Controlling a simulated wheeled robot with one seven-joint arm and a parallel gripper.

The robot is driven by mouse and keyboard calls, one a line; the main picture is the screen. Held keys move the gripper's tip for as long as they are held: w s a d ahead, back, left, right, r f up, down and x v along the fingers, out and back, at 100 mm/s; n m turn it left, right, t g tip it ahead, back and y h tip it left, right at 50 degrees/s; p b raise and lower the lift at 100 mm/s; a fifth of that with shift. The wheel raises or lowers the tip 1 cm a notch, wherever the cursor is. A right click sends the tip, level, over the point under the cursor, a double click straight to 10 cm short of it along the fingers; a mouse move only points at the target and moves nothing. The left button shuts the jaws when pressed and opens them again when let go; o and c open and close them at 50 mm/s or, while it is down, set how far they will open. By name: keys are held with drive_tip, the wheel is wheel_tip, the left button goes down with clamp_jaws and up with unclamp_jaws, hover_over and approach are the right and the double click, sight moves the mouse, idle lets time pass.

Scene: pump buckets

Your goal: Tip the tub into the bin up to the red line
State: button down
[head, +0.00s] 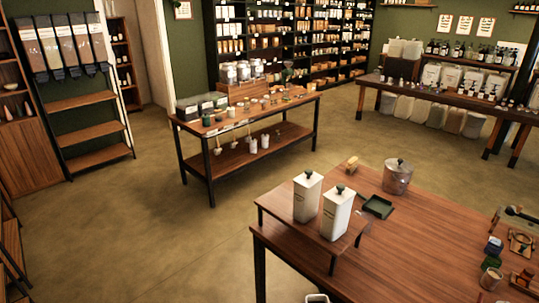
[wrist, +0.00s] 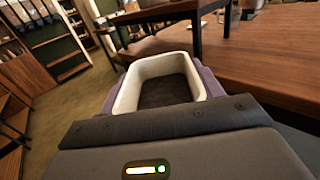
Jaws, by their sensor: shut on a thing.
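A white tub (wrist: 128,98) with rounded corners and dark contents fills the middle of the wrist view. My gripper (wrist: 158,82) is shut on it, with a purplish finger against its left and right sides. The tub is beside the wooden table, which runs off to the right. A white rim (head: 317,298) at the bottom edge of the head view may be the same tub; most of it is cut off. No red line shows in either view, and I cannot tell which container is the bin.
A display table (head: 250,150) stands farther back. Open floor (head: 150,240) lies to the left.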

drive_tip(key=shift+r, duration=0.1)
wheel_tip(320, 180, up, 10)
drive_tip(key=p, duration=1)
